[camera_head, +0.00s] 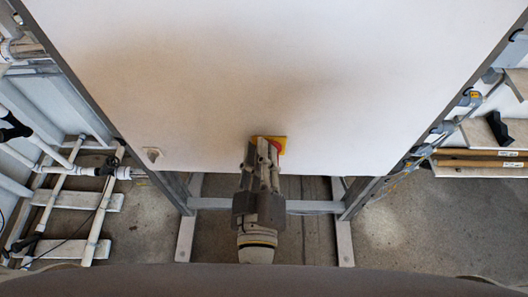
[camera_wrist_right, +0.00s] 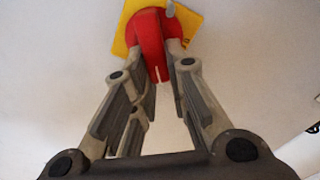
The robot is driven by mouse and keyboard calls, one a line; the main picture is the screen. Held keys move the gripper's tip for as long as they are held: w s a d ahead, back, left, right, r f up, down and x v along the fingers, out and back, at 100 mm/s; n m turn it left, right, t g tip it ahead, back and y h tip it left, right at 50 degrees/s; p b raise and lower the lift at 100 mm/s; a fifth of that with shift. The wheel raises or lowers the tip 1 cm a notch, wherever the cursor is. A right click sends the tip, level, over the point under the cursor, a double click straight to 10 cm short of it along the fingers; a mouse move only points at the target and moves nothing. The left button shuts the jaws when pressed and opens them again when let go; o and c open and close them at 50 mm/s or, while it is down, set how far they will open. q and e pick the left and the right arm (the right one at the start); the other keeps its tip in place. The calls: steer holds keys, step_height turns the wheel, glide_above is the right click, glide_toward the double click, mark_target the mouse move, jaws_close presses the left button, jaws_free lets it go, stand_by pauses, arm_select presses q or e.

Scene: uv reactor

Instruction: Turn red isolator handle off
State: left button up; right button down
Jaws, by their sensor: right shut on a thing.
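The red isolator handle (camera_wrist_right: 151,48) sits on a yellow backing plate (camera_wrist_right: 188,19) on the white panel. In the right wrist view my right gripper (camera_wrist_right: 160,62) has a finger on either side of the handle and is shut on it. The handle's grip points down the picture, nearly upright, with a slight slant. In the head view my right gripper (camera_head: 264,145) reaches up to the yellow plate (camera_head: 283,142) at the panel's lower edge and hides most of the red handle (camera_head: 277,146). My left gripper is not in view.
The large white panel (camera_head: 270,70) fills the middle, on a grey metal frame (camera_head: 315,207). White pipes (camera_head: 103,205) stand at the left. Wooden boards (camera_head: 480,158) are at the right. Floor shows below the panel.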

steer(key=shift+a+f+n+p, duration=0.2)
steer(key=shift+f+n+p, duration=0.15)
steer(key=shift+n, duration=1.15)
steer(key=shift+a+f+n+p, duration=0.2)
steer(key=shift+n+p, duration=0.3)
steer(key=shift+n, duration=1)
steer(key=shift+a+f+n+p, duration=0.15)
steer(key=shift+f+n+p, duration=0.2)
steer(key=shift+n, duration=1.15)
steer(key=c, duration=1.4)
jaws_free()
